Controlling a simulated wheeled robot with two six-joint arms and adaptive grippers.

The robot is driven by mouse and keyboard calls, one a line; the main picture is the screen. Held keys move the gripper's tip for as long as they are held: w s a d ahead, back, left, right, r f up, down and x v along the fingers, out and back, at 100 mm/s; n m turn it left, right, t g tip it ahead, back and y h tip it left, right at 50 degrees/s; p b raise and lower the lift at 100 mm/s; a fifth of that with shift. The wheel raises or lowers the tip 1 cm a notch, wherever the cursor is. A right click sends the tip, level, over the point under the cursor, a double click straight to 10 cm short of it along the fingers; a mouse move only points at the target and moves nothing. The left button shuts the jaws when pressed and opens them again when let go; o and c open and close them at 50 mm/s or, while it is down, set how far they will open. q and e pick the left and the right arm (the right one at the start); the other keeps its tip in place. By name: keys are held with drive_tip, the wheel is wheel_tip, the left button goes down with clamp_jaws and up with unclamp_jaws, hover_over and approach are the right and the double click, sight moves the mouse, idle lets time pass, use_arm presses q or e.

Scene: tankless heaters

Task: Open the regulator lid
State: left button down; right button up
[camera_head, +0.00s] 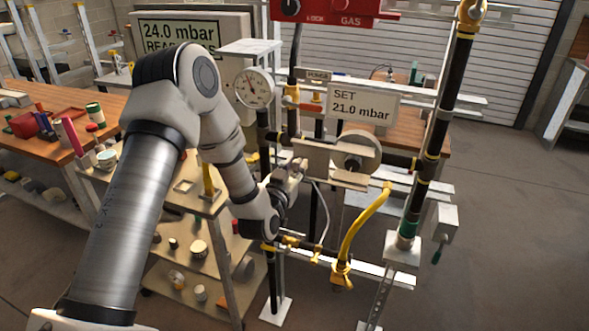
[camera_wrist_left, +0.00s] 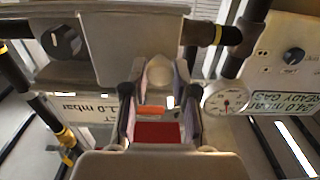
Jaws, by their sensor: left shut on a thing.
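The regulator (camera_head: 318,157) is a beige box on the pipe stand, with a round drum (camera_head: 360,150) at its right end. In the left wrist view its flat beige plate (camera_wrist_left: 130,35) fills the top, with the dark round end (camera_wrist_left: 63,41) at the left. My left gripper (camera_head: 294,174) is at the regulator's near left side. In the left wrist view its fingers (camera_wrist_left: 158,85) are closed around a pale rounded knob (camera_wrist_left: 159,71) at the plate's edge. I cannot tell whether the lid is raised. My right gripper is not in view.
A pressure gauge (camera_head: 253,88) stands left of the regulator, near my left arm. A "SET 21.0 mbar" sign (camera_head: 363,104) is behind it. A yellow hose (camera_head: 362,222) curves below. A shelved bench (camera_head: 190,261) with small parts stands left. The floor at right is clear.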

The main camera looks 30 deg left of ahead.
use_arm(q)
drive_tip(key=shift+w+d, duration=0.2)
drive_tip(key=shift+d, duration=0.6)
drive_tip(key=c, duration=1)
unclamp_jaws()
drive_tip(key=shift+o, duration=0.4)
drive_tip(key=shift+s+a, duration=0.1)
drive_tip(key=shift+a, duration=0.35)
drive_tip(key=v, duration=1.2)
drive_tip(key=shift+f, duration=0.15)
